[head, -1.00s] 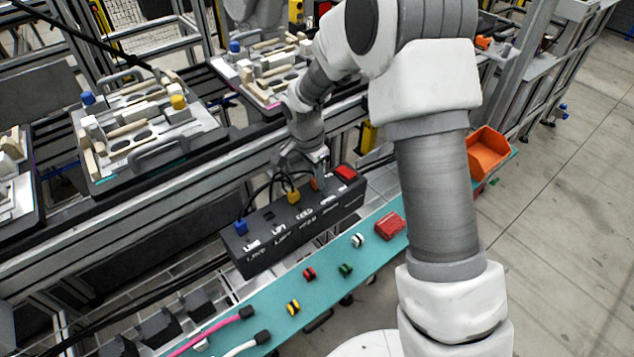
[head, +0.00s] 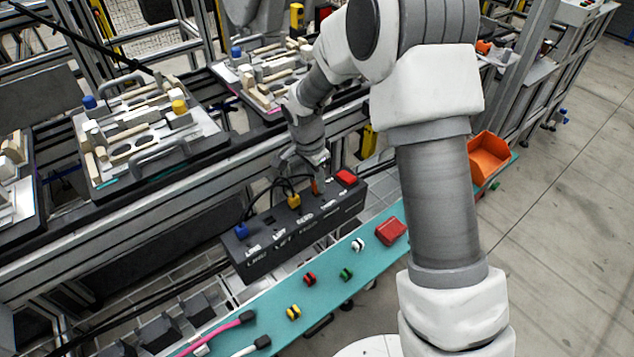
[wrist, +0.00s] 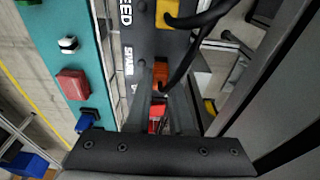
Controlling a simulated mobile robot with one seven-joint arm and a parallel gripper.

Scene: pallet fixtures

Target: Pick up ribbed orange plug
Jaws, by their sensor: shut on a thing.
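The ribbed orange plug (head: 316,187) is at the top of a black labelled box (head: 268,255), toward its right end, in the head view. In the wrist view the orange plug (wrist: 160,76) shows between the fingertips, beside the white SPARE lettering. My gripper (wrist: 160,88) is shut on it, one finger on each side. In the head view my gripper (head: 314,180) reaches down to the box from behind, and its fingers are partly hidden. The plug's ribs are too small to make out, and I cannot tell whether it is seated or slightly raised.
A yellow plug (head: 294,201) and a blue plug (head: 241,231) with black cables stand on the same box.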

